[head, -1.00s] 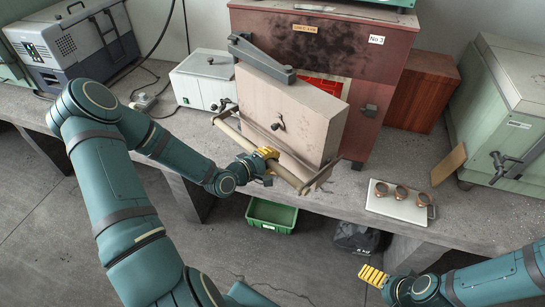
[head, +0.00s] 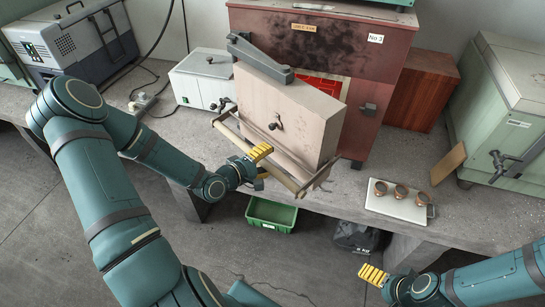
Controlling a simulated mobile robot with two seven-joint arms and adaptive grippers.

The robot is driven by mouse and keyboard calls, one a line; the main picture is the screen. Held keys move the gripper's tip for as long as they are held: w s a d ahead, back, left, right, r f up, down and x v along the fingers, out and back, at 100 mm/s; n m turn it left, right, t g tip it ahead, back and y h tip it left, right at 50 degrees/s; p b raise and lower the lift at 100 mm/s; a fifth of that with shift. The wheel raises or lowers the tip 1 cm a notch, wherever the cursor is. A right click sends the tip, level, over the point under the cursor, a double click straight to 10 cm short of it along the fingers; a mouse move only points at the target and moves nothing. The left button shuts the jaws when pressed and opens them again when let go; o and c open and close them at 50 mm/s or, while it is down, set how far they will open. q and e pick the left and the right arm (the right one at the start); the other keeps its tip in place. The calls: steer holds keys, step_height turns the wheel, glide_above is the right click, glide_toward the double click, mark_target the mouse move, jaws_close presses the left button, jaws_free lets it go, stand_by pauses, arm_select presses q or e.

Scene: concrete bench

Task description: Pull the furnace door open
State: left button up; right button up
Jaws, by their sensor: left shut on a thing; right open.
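The furnace (head: 325,45) is a dark red cabinet marked No 3 on the bench. Its thick pale door (head: 290,115) stands swung out from the front, with a red glowing interior (head: 328,87) showing behind its upper right edge. A long bar handle (head: 233,133) runs across the lower door face. My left gripper (head: 262,164) is shut on the bar near its middle, with yellow fingers above and below it. My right gripper (head: 373,275) is open and empty at the lower right, away from the furnace, in front of the bench.
A green cabinet (head: 500,110) is at the right. A green bin (head: 270,222) and a dark bag (head: 355,237) sit below the bench edge.

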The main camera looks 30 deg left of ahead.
arm_select(q)
steer(key=v, duration=0.9)
steer(key=shift+d, duration=0.1)
